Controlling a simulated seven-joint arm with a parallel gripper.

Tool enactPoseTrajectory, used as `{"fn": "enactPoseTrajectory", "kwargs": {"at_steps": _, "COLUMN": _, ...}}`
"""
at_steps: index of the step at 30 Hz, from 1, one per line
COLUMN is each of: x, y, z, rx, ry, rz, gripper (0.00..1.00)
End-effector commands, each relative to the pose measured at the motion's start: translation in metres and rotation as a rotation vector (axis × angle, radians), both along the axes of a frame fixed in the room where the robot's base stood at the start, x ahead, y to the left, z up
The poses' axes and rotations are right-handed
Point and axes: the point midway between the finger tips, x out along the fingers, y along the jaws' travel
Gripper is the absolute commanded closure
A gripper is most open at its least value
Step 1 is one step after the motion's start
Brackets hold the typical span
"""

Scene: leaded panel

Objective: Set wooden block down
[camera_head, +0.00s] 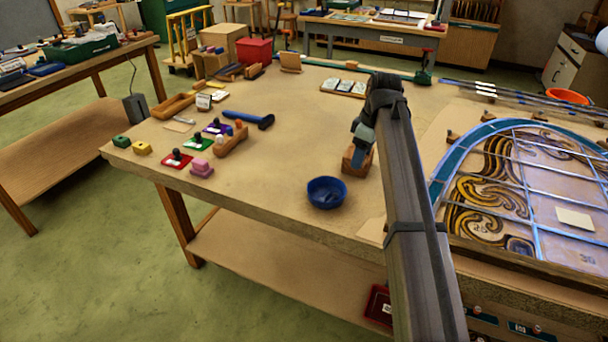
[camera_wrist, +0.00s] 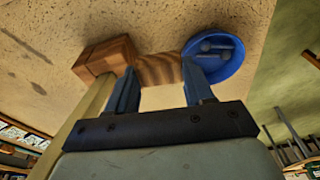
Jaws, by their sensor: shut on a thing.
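The wooden block (camera_head: 350,165) is brown and stands at the tabletop in the head view, beneath my gripper (camera_head: 361,146). In the wrist view the wooden block (camera_wrist: 158,69) shows striped grain between the two blue fingers of my gripper (camera_wrist: 160,74). My gripper is shut on it. A reddish-brown wooden piece (camera_wrist: 103,57) shows left of the fingers; I cannot tell whether it is part of the same block. The block looks low over the table, but whether it touches is unclear. My arm hides part of it in the head view.
A blue bowl (camera_head: 326,193) stands just left of and nearer than the block; the wrist view shows small metal-looking pieces in it. The leaded panel (camera_head: 517,190) lies to the right. A blue-headed hammer (camera_head: 250,119) and coloured blocks lie left. Bare tabletop (camera_head: 290,150) lies between.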

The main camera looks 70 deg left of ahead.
Motion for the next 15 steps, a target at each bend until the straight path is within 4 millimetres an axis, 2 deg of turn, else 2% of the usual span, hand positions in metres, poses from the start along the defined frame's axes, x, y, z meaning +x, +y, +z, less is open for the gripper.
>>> {"fn": "enactPoseTrajectory", "kwargs": {"at_steps": 11, "x": -0.024, "y": 0.068, "z": 0.008, "rx": 0.000, "ry": 0.000, "rz": 0.043, "gripper": 0.77}}
{"fn": "enactPoseTrajectory", "kwargs": {"at_steps": 15, "x": -0.039, "y": 0.104, "z": 0.012, "rx": 0.000, "ry": 0.000, "rz": 0.066, "gripper": 0.77}}
